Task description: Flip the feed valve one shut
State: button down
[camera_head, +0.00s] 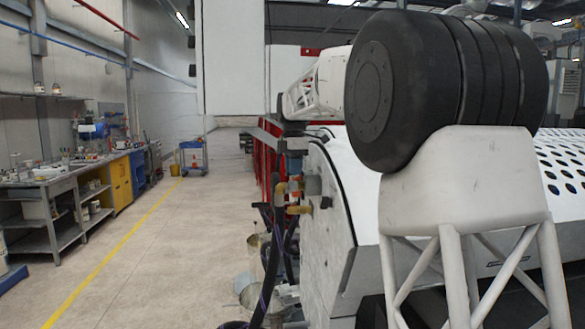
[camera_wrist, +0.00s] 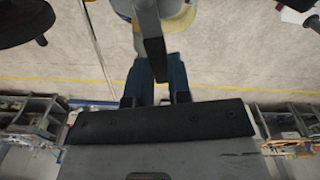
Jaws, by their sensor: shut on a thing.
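My gripper (camera_wrist: 156,68) shows in the wrist view, with two dark bluish fingers reaching up from the wide grey palm. It is shut on a dark lever (camera_wrist: 149,25) that stands between the fingers and runs up out of the picture. I cannot tell from the markings which valve this lever belongs to. In the head view, two brass pipe fittings (camera_head: 283,188) stick out from the end of the white machine (camera_head: 325,240), with dark hoses below them. The gripper itself cannot be made out there, and my arm covers much of the right side.
Buckets (camera_head: 247,290) stand on the floor below the fittings. A workbench (camera_head: 45,190) and yellow cabinet (camera_head: 121,183) line the left wall. The concrete floor between them and the machine is open, with a yellow line along it. A blue trolley (camera_head: 193,158) stands farther back.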

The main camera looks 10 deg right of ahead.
jog(key=shift+s+d+r+n, duration=0.1)
jog(key=shift+s+d+n, duration=0.55)
jog(key=shift+n, duration=1.1)
jog(key=shift+s+d+f+n, duration=0.1)
jog(key=shift+s+d+n, duration=0.55)
jog(key=shift+n, duration=1.15)
jog(key=shift+s+d+r+n, duration=0.1)
jog(key=shift+s+d+n, duration=0.5)
jog(key=shift+n, duration=1.15)
jog(key=shift+s+a, duration=0.1)
jog(key=c, duration=1)
grip_release()
jog(key=shift+c, duration=0.2)
notch_tip(320, 180, up, 8)
jog(key=shift+c, duration=0.2)
